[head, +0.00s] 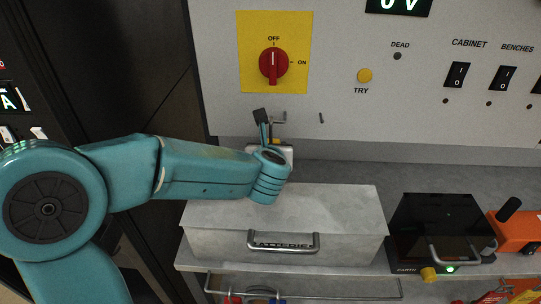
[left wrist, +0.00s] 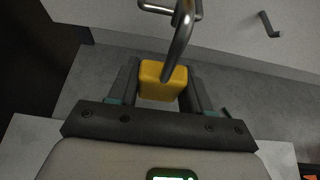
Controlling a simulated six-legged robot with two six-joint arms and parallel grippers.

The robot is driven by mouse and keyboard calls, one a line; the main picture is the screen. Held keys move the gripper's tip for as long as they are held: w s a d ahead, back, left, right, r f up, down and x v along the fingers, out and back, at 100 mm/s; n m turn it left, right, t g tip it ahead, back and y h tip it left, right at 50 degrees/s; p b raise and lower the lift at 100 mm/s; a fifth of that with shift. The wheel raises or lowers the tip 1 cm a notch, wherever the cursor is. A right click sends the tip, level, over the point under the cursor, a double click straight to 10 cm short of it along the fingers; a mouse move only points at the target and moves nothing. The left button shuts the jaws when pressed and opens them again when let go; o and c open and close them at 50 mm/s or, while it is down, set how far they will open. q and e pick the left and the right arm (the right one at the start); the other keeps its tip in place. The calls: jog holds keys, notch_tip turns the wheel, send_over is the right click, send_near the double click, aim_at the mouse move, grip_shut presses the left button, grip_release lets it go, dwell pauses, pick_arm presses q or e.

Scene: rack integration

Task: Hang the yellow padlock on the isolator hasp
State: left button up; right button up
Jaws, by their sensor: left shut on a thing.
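The yellow padlock (left wrist: 155,82) is between the two fingers of my left gripper (left wrist: 160,88) in the left wrist view. The gripper is shut on its body. A grey metal shackle (left wrist: 181,40) rises from the body toward the panel. A bent grey bar (left wrist: 158,9), apparently the hasp, meets the shackle at the top edge; I cannot tell whether the shackle passes around it. In the head view my left gripper (head: 264,124) is just below the red isolator switch (head: 273,64), beside a small bent bar (head: 279,121). The padlock is mostly hidden there. My right gripper is not in view.
A second small peg (head: 321,118) sticks out of the panel to the right. A grey metal case (head: 207,216) stands on the bench below my forearm. A black unit (head: 436,215) and an orange tool (head: 517,232) lie to the right. The switch points to OFF.

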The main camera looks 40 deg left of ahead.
pick_arm(q)
jog(key=w+a, duration=0.2)
jog(key=w, duration=0.1)
jog(key=w+a+f+b, duration=0.1)
jog(key=w, duration=0.1)
dwell(0.5)
jog(key=shift+r, duration=0.15)
jog(key=shift+r+p, duration=0.3)
jog(key=shift+r, duration=0.1)
dwell(0.4)
jog(key=shift+f+b, duration=0.1)
jog(key=shift+b, duration=0.2)
jog(key=shift+f+b, duration=1.1)
jog(key=shift+b, duration=0.05)
